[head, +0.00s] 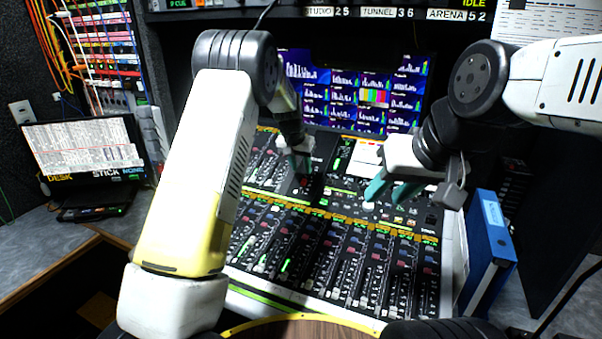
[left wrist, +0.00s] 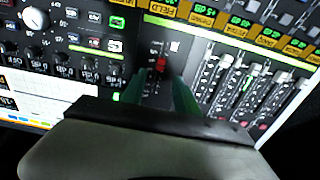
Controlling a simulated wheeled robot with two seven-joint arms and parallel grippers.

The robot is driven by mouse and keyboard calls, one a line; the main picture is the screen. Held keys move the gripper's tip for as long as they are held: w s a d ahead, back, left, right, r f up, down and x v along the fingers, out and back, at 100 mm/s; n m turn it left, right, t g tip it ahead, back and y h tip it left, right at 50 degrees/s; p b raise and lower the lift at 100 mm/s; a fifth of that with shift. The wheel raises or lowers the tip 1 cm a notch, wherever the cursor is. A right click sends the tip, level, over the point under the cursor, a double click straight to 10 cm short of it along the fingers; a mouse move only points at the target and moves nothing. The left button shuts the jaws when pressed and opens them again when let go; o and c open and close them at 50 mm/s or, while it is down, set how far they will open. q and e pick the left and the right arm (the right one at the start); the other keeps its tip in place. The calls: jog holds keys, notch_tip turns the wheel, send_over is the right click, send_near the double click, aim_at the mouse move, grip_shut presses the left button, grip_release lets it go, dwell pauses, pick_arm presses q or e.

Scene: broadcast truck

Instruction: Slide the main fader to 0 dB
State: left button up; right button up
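The main fader has a red cap (left wrist: 160,64) in a short dark slot on the mixing console (head: 330,262); the cap also shows in the head view (head: 304,182). My left gripper (head: 299,163) is over the upper middle of the console. In the left wrist view its two green fingers (left wrist: 160,80) are apart, one on each side of the slot, with the red cap between or just beyond their tips. I cannot tell whether they touch it. The scale marks are too small to read. My right gripper (head: 393,193) is open and empty above the console's right part.
Many channel faders with white caps (left wrist: 254,68) line the console near the red cap. A bank of screens (head: 350,90) stands behind the console. A blue binder (head: 487,240) stands at its right edge. A monitor (head: 82,147) stands on the left desk.

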aim_at(304, 179)
pick_arm(q)
jog(key=x, duration=0.6)
jog(key=shift+w+f, duration=0.1)
jog(key=shift+f, duration=0.1)
grip_shut()
dwell(1.2)
